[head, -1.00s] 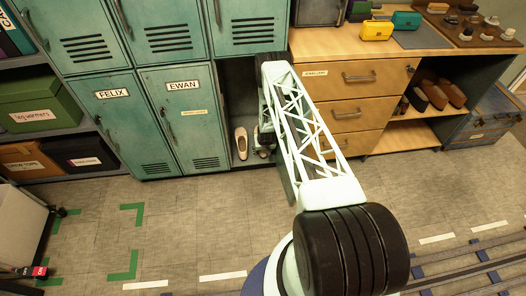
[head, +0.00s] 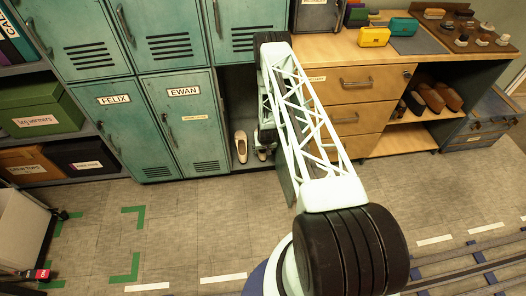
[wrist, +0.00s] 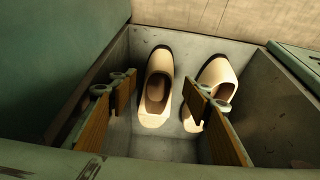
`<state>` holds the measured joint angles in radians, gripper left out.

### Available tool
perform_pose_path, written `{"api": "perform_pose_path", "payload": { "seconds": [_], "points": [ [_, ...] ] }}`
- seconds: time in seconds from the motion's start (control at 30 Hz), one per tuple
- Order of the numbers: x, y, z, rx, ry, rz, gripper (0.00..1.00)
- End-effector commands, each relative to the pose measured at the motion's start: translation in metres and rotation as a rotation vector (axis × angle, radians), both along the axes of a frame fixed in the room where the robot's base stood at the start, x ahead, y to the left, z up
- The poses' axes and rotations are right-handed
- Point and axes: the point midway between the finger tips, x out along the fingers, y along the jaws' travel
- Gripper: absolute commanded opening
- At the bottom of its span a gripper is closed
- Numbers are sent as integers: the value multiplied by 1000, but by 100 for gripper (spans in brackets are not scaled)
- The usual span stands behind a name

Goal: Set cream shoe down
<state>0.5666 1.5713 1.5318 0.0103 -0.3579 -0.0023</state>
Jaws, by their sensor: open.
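Two cream shoes stand side by side on the grey floor of an open locker compartment. In the wrist view, the left cream shoe (wrist: 156,92) is between my open fingers, apart from the left one. The right cream shoe (wrist: 216,82) is partly hidden behind my right finger; I cannot tell whether they touch. In the head view, the left shoe (head: 241,147) is in plain sight, and the right shoe (head: 262,153) is partly covered by my gripper. My gripper (wrist: 163,84) is open, with nothing held, above the compartment floor (wrist: 185,148).
The compartment's side walls (wrist: 277,105) stand close on both sides. Closed green lockers (head: 182,120) are at the left, and a wooden drawer cabinet (head: 352,118) is at the right. Brown shoes (head: 432,99) sit on a shelf. The floor in front (head: 190,225) is clear.

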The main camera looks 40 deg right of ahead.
Motion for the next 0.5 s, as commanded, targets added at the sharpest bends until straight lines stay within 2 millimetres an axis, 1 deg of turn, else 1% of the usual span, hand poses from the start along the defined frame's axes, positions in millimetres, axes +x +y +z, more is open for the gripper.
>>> {"api": "perform_pose_path", "payload": {
  "seconds": [0.03,0.2,0.5],
  "points": [
    [-2,1,6,1,1,0,45],
    [-6,4,18,0,0,0,45],
    [-8,5,22,0,0,0,45]
  ]
}}
